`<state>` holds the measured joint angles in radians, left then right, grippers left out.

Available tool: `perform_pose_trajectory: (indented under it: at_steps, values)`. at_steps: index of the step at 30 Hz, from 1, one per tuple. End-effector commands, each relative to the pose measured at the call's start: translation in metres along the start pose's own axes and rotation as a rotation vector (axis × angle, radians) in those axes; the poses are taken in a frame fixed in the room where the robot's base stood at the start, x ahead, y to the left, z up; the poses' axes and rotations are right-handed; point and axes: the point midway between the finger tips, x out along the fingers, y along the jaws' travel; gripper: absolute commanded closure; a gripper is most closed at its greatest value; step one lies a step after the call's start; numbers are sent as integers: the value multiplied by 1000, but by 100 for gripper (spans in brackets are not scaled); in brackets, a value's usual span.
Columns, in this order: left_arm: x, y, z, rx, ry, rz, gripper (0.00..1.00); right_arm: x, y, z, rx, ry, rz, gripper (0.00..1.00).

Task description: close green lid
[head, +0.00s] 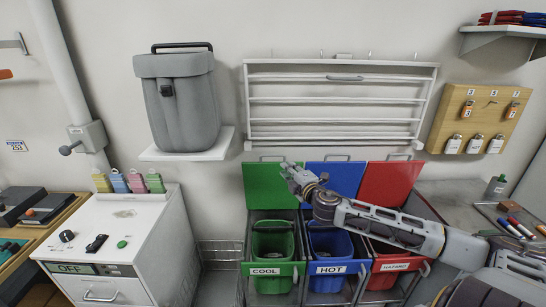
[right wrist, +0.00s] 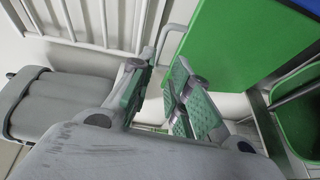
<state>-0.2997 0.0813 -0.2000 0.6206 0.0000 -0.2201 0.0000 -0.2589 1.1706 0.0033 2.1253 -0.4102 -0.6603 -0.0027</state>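The green lid (head: 262,190) stands open and upright behind the COOL bin (head: 272,245), with a grey bar handle (head: 270,157) along its top edge. My right gripper (head: 288,170) is at the lid's upper right in the head view. In the right wrist view the fingers (right wrist: 162,85) are spread with a gap between them. There the green lid (right wrist: 235,45) and its handle (right wrist: 172,32) lie just beyond the fingertips. I cannot tell whether a finger touches the lid. My left gripper is not in view.
A blue lid (head: 335,178) and a red lid (head: 392,182) also stand open to the right, over the HOT and HAZARD bins. My right arm crosses in front of them. A wall rack (head: 340,100) hangs above; a white cabinet (head: 125,235) stands left.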

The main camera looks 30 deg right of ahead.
Motion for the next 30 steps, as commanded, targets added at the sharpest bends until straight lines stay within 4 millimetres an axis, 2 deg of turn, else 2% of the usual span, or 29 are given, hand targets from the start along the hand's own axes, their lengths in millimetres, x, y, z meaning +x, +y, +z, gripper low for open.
perform_pose_trajectory:
  at_steps: [14,30]
  values:
    - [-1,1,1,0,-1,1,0,6,0,1,1,-2,-1,81]
    - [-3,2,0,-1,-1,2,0,25,0,1,3,-2,0,81]
